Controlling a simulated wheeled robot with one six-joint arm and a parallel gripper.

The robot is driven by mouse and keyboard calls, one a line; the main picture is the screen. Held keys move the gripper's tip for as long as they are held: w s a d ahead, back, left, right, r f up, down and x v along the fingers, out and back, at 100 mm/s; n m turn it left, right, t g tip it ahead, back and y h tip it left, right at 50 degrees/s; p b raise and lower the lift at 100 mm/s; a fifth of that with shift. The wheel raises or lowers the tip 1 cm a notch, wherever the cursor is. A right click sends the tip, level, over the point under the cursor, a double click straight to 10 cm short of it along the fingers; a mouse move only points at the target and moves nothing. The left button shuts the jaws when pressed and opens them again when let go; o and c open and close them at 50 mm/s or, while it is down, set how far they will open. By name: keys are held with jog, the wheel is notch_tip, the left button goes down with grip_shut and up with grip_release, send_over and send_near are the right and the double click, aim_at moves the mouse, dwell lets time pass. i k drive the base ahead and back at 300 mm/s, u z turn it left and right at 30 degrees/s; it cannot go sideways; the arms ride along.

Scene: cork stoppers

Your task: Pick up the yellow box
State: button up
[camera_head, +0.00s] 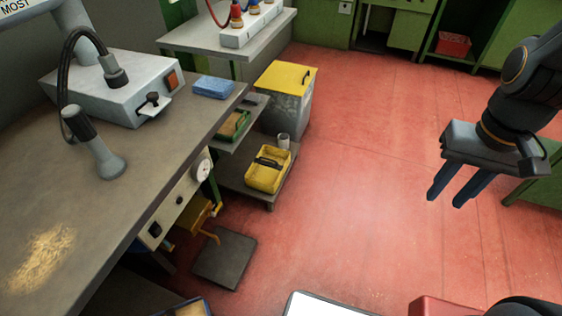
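A yellow box (267,170) with an open top and a dark handle or tool across it sits on a low grey shelf (237,180) beside the workbench. My gripper (449,203) is in the air at the right, far from the yellow box. Its two blue fingers point down and stand apart with nothing between them. The inside of the yellow box is too small to make out clearly.
A grey bin with a yellow lid (288,78) stands behind the shelf, and a small grey cup (283,141) sits near the box. The workbench (140,190) rises at left. A dark plate (225,259) lies low in front. Red floor (370,170) is clear between box and gripper.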

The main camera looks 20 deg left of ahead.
aim_at(267, 171)
jog(key=u, duration=0.15)
jog(key=i, duration=0.7)
jog(key=u, duration=0.85)
jog(key=i, duration=0.5)
jog(key=u, duration=0.4)
